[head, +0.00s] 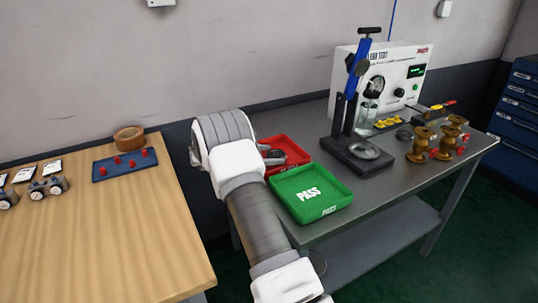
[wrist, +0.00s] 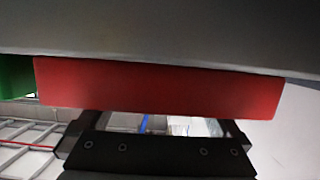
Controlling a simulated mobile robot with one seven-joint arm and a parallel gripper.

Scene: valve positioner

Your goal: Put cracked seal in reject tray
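The red tray (head: 291,146), which I take for the reject tray, is on the grey bench, partly hidden by my arm. Its red wall (wrist: 160,88) fills the middle of the wrist view. My gripper (head: 272,157) shows as a small dark shape at the red tray, mostly behind my arm. In the wrist view my gripper (wrist: 155,122) has its two fingers well apart, with background visible between them; their tips are hidden by the red wall. I see nothing held. I cannot make out a cracked seal in either view.
A green PASS tray (head: 312,206) sits at the bench's front edge, beside the red one. Behind are a press stand (head: 352,150), a leak tester (head: 400,75) and brass valves (head: 420,145). A wooden table (head: 90,235) at left holds a blue tray (head: 112,172) with red parts.

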